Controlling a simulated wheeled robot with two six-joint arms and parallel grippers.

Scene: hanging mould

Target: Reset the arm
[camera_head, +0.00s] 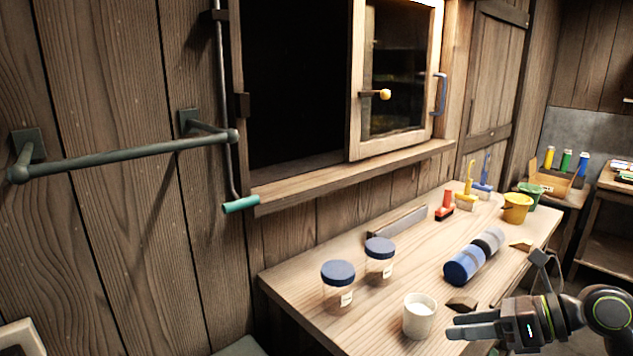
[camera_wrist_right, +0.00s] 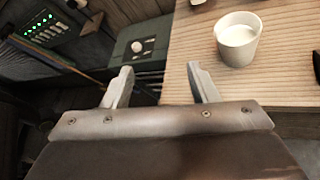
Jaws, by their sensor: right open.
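My right gripper (camera_head: 474,328) comes in from the lower right in the head view, at the front edge of the wooden table. In the right wrist view its two fingers (camera_wrist_right: 160,88) stand wide apart with nothing between them. A white cup (camera_head: 419,314) with pale contents stands on the table just beyond the fingertips, apart from them. The cup also shows in the right wrist view (camera_wrist_right: 237,40), ahead and to the right of the fingers. My left gripper shows in neither view.
The wooden table (camera_head: 400,268) holds two blue-lidded jars (camera_head: 338,285), a blue cylinder (camera_head: 464,265), red and yellow brushes, and a yellow bucket (camera_head: 516,208). A green rail (camera_head: 125,156) juts from the left wall. A sliding window (camera_head: 397,75) is above the table. A grey box (camera_wrist_right: 140,47) stands left of the table.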

